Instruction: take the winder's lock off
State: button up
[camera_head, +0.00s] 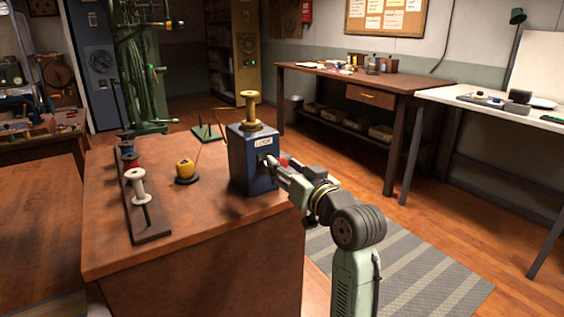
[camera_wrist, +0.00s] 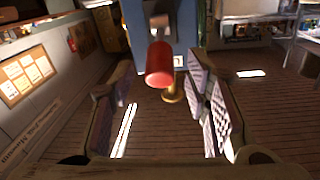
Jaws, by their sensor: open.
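The winder is a blue box (camera_head: 250,172) with a small white label, at the right edge of the brown table. A brass spool (camera_head: 250,108) stands on its top. A red knob (camera_head: 284,161) sticks out from the box, mostly hidden by my gripper in the head view. In the wrist view the red knob (camera_wrist: 160,64) shows whole, with the blue box (camera_wrist: 150,12) behind it. My gripper (camera_head: 272,165) is close to the box's right side. In the wrist view its fingers (camera_wrist: 160,85) are apart, one each side of the knob, not visibly touching it.
A dark rack (camera_head: 150,232) with several thread spools lies along the table's left. A yellow spool (camera_head: 186,170) stands left of the winder. The table front (camera_head: 215,255) is clear. A workbench (camera_head: 350,80) and a white table (camera_head: 500,112) stand beyond, over open floor.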

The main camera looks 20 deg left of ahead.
jog(key=shift+x, duration=1.05)
grip_shut()
